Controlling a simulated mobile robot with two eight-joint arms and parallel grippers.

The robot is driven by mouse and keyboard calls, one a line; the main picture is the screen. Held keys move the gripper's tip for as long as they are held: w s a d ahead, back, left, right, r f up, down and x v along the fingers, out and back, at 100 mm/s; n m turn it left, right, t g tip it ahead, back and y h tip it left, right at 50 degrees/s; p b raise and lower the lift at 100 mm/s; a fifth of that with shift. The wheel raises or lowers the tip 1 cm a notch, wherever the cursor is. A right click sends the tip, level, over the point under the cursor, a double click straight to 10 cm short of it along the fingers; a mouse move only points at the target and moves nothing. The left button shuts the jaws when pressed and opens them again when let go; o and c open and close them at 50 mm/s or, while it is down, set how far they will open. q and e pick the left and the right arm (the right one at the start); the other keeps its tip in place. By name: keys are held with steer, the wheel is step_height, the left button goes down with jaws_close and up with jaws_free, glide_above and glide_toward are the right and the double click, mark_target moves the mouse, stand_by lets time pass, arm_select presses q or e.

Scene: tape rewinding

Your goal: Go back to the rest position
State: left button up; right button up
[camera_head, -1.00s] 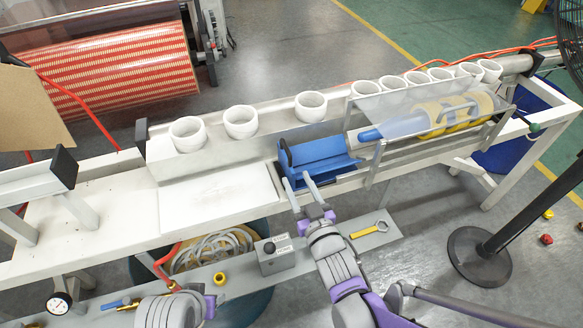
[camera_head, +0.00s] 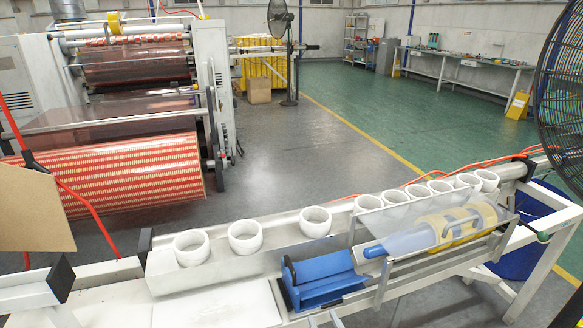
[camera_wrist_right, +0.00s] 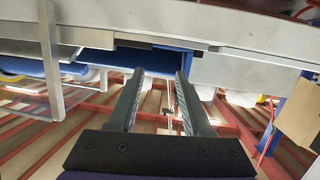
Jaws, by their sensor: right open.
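My right gripper shows only as fingertips (camera_head: 323,320) at the bottom edge of the head view, in front of the blue cradle (camera_head: 320,279). In the right wrist view my right gripper (camera_wrist_right: 156,75) is open, with nothing between its fingers. A blue part (camera_wrist_right: 165,62) and the metal underside of the bench lie beyond the fingertips. My left gripper is not in the head view. A blue roller with yellow tape rolls (camera_head: 455,222) lies behind a clear cover to the right of the cradle.
Several white rings stand along the bench ledge, one of them near the middle (camera_head: 316,221). A black fan (camera_head: 560,90) stands at the right. A large red-striped roll (camera_head: 120,175) is at the left. The floor (camera_head: 300,150) behind the bench is clear.

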steer(key=s+d+f+m+g+h, duration=0.2)
steer(key=s+d+f+g, duration=0.25)
steer(key=s, duration=0.45)
steer(key=s+d+f+m+g+h, duration=0.1)
steer(key=s+d+f+g, duration=0.4)
steer(key=s, duration=0.5)
arm_select(q)
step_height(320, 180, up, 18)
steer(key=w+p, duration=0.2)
steer(key=p, duration=1.3)
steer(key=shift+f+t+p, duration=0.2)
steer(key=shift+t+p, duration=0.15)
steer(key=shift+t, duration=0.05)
arm_select(e)
step_height(320, 180, up, 19)
steer(key=w, duration=0.1)
steer(key=shift+d+f, duration=0.15)
steer(key=shift+d, duration=0.15)
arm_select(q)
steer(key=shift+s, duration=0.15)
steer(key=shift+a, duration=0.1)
arm_select(e)
steer(key=shift+w+a, duration=0.1)
steer(key=shift+a, duration=0.05)
